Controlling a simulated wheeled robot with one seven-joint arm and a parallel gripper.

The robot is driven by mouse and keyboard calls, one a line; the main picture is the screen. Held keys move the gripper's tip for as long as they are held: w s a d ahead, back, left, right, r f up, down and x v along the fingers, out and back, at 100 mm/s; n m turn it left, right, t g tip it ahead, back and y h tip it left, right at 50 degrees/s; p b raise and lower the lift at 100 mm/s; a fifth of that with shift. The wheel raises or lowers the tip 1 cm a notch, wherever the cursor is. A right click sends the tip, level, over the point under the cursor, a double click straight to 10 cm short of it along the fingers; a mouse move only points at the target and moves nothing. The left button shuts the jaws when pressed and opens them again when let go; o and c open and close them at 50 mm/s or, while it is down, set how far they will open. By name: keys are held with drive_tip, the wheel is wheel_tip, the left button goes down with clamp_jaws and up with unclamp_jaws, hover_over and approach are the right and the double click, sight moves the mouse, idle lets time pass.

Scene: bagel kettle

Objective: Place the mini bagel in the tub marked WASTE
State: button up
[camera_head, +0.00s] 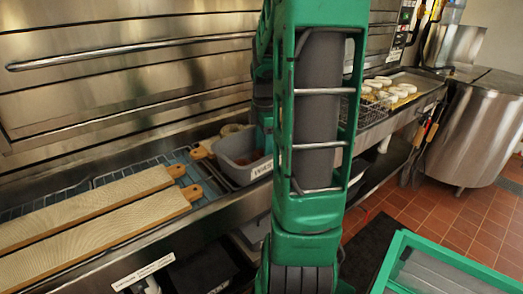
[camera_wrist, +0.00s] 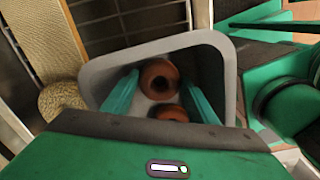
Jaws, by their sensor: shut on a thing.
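The grey tub (camera_head: 222,152) stands on the counter, left of my arm in the head view; its white label is partly hidden, with the first letters of WASTE readable. In the wrist view the tub (camera_wrist: 232,75) opens below my gripper (camera_wrist: 160,78). The gripper's two green fingers reach over the tub's opening, closed on a reddish-brown mini bagel (camera_wrist: 158,76) between their tips. A second brown ring (camera_wrist: 171,113) shows nearer the palm, partly hidden by the gripper body. In the head view my arm hides the gripper.
Two cloth-covered boards (camera_head: 92,207) lie left of the tub on a wire rack. A seeded bagel (camera_wrist: 62,98) lies beside the tub. Pale bagels (camera_head: 390,90) sit on a tray at the right, near a large steel kettle (camera_head: 478,130).

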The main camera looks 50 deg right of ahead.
drive_tip(key=shift+f, duration=0.1)
drive_tip(key=o, duration=1)
wheel_tip(320, 180, up, 12)
drive_tip(key=shift+r, duration=0.15)
idle(0.3)
